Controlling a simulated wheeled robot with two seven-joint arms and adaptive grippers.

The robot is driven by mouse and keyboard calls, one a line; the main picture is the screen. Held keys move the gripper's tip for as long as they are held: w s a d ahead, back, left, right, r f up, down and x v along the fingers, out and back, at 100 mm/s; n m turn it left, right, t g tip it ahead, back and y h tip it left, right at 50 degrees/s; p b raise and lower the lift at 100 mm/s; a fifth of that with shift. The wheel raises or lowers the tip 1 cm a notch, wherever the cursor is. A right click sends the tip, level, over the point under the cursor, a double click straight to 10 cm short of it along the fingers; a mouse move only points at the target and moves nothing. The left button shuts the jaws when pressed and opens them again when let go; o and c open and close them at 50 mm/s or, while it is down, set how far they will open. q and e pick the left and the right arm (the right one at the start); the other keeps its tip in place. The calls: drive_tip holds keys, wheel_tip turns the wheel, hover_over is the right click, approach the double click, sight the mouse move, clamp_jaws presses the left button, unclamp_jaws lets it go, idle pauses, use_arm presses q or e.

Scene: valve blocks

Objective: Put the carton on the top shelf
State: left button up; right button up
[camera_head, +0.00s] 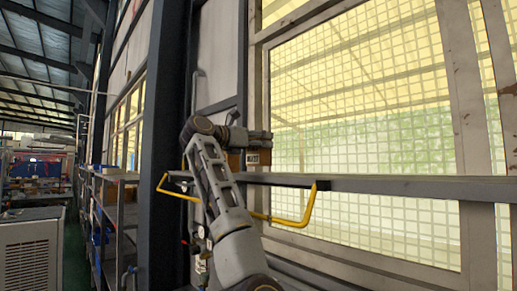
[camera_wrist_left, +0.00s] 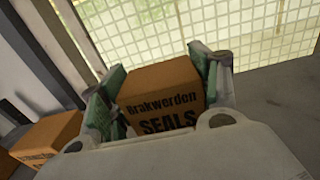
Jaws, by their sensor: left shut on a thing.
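A brown carton (camera_wrist_left: 160,100) with dark lettering, "SEALS" among it, sits between the two green-padded fingers of my left gripper (camera_wrist_left: 165,75) in the left wrist view. The gripper is shut on it. In the head view my left gripper (camera_head: 262,138) is beside the window frame, with brown cardboard (camera_head: 264,157) showing just below it. A dark shelf board (camera_head: 290,180) with yellow brackets runs below the carton. My arm hides part of the board, and I cannot tell whether the carton touches it. My right gripper is out of view.
A second brown carton (camera_wrist_left: 48,138) stands left of the held one in the left wrist view. A dark column (camera_head: 158,130) rises left of my arm. A gridded window (camera_head: 360,100) lies behind the board. The board's right end looks clear.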

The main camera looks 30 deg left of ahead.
use_arm(q)
drive_tip(key=shift+f, duration=1.05)
drive_tip(key=shift+f, duration=0.15)
drive_tip(key=o, duration=1.2)
